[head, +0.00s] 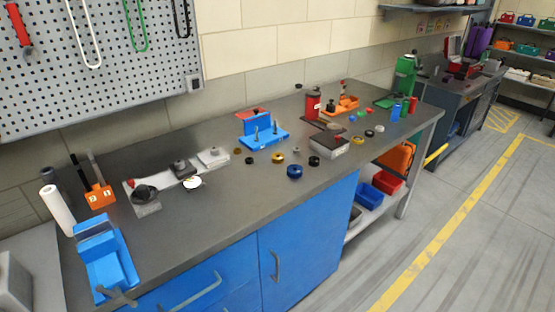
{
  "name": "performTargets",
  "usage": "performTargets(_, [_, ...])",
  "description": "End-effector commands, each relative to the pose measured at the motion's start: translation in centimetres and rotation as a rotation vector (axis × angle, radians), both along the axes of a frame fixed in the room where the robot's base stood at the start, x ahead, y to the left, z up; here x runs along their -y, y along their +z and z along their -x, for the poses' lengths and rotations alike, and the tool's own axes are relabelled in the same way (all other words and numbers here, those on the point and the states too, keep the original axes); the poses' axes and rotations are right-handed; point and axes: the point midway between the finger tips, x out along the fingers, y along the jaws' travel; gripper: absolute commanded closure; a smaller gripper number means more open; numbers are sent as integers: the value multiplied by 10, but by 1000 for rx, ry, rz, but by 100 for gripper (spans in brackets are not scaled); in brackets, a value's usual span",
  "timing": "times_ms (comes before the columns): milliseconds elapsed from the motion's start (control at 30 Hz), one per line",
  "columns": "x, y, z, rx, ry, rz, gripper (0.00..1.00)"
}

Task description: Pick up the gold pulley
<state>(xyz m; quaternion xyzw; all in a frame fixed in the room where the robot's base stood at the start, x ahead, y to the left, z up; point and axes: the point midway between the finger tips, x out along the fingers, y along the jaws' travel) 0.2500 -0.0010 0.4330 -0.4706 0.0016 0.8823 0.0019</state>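A small gold pulley (278,157) lies on the grey workbench top (225,205), near the middle of the bench. A larger blue pulley (295,172) lies in front of it and to its right. A black ring-shaped part (314,161) is to its right, apart from it. A blue fixture with upright pegs (264,140) stands just behind the gold pulley. A small dark part (249,160) and a brownish part (237,151) lie to its left. I cannot make out my gripper in this view.
A grey box (329,146) and a red canister (313,104) stand right of the pulleys. A white mat with dark devices (180,172), an orange holder (98,195) and a blue vise-like device (108,262) are to the left. The bench front is clear.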

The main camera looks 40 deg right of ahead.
Motion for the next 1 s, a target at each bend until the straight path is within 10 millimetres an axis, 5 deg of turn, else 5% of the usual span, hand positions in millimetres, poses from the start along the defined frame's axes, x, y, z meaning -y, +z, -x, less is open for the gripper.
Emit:
performTargets(167, [0,0,0,0,0,0,98])
performTargets(1000, [0,0,0,0,0,0,18])
